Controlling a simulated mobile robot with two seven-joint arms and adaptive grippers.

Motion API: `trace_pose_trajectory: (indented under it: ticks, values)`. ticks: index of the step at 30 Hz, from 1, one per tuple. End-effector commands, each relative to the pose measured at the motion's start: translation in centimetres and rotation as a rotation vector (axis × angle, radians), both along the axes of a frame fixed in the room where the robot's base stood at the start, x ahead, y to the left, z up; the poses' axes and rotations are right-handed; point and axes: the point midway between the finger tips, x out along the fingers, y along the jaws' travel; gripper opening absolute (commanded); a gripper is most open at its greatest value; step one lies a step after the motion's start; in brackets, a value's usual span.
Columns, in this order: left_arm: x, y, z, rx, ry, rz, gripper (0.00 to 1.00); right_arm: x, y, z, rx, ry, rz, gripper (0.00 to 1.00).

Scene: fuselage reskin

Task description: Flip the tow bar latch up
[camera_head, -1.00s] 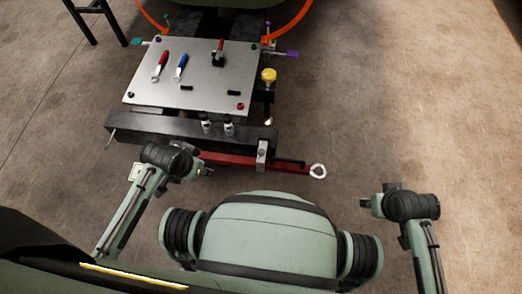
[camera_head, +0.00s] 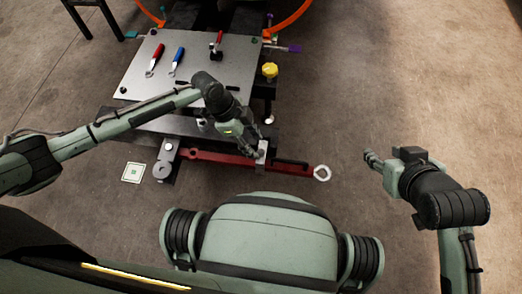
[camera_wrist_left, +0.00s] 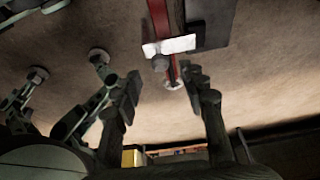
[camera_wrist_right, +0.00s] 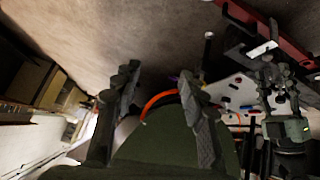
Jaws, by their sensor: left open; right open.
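The red tow bar (camera_head: 215,158) runs in front of the cart, with a pale ring (camera_head: 322,173) at its right end. A grey metal bracket (camera_head: 262,155) sits across the bar, with a black bar (camera_head: 292,163) beside it; which part is the latch is hard to tell. My left gripper (camera_head: 254,150) is open, close beside the bracket. In the left wrist view, the bracket's pale face (camera_wrist_left: 172,45) lies just beyond the two spread fingers; contact cannot be told. My right gripper (camera_head: 378,161) is open and empty, right of the ring over bare floor.
The cart's grey top plate (camera_head: 140,80) carries a red-handled tool (camera_head: 156,57), a blue-handled tool (camera_head: 178,60) and a red toggle clamp (camera_head: 218,44). A yellow knob (camera_head: 270,70) stands at its right edge. Floor to the right is clear.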

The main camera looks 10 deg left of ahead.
Motion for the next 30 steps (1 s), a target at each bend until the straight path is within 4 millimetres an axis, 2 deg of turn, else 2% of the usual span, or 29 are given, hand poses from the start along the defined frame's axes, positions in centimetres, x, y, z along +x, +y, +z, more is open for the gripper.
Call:
trace_pose_trajectory:
  ticks: [3, 9, 21, 30]
  values:
    - [-0.1, -0.9, -2.1, -0.002, 0.003, 0.0, 0.42, 1.3, 1.3, 0.8, 0.029, -0.078, 0.025, 0.42]
    - [-0.1, -1.8, -4.3, -0.001, 0.001, 0.002, 0.42, 2.8, 3.0, 2.4, 0.065, -0.181, 0.055, 0.42]
    - [-0.1, -2.2, -5.0, -0.001, -0.001, 0.001, 0.42, 3.3, 3.6, 3.1, 0.08, -0.221, 0.067, 0.42]
    - [0.0, -2.1, -5.0, -0.001, 0.0, 0.002, 0.06, 3.3, 3.6, 3.1, 0.08, -0.221, 0.067, 0.42]
